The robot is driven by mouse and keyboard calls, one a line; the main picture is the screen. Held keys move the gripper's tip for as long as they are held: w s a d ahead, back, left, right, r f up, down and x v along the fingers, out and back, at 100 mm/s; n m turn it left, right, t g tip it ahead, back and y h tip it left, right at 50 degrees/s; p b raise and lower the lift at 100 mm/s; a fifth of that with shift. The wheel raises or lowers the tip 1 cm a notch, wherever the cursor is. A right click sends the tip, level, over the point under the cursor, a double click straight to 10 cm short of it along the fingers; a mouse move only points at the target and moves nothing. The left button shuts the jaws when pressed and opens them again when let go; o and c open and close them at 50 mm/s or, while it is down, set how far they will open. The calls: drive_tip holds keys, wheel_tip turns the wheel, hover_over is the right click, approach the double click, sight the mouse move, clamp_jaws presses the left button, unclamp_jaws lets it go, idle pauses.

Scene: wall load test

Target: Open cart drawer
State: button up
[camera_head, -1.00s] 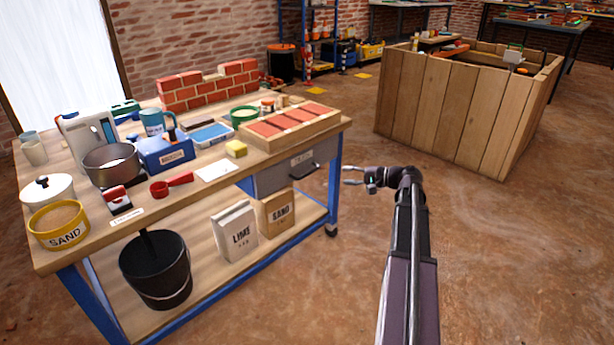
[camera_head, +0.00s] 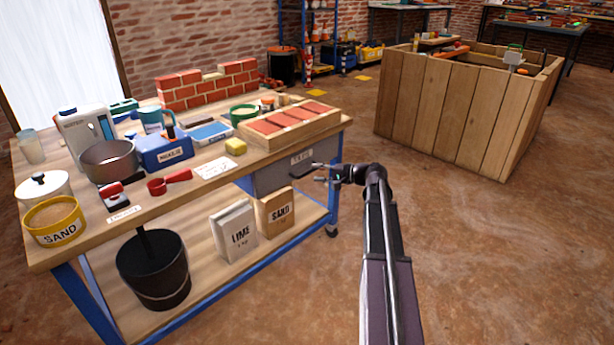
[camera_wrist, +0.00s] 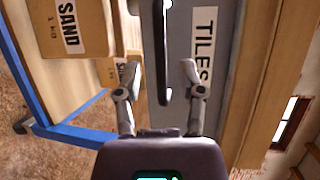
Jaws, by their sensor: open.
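The cart's grey drawer (camera_head: 272,178) sits shut under the right part of the worktop. It has a dark bar handle (camera_head: 301,171) and a white label above it. In the wrist view the drawer front (camera_wrist: 182,105) carries a label reading TILES, and the dark handle (camera_wrist: 162,60) runs lengthwise down the middle. My gripper (camera_head: 318,172) is at the drawer's front, close to the handle. In the wrist view my gripper (camera_wrist: 160,78) is open, with one finger on each side of the handle. I cannot tell whether either finger touches it.
The blue-framed cart's wooden top (camera_head: 75,222) holds a brick tray (camera_head: 289,122), a pot and several tools. A sand box (camera_head: 275,212), a lime bag (camera_head: 233,230) and a black bucket (camera_head: 155,270) stand on its lower shelf. Open floor separates the cart from a wooden crate (camera_head: 440,118).

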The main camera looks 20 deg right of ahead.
sight(309, 171)
drive_tip(key=shift+x, duration=1.65)
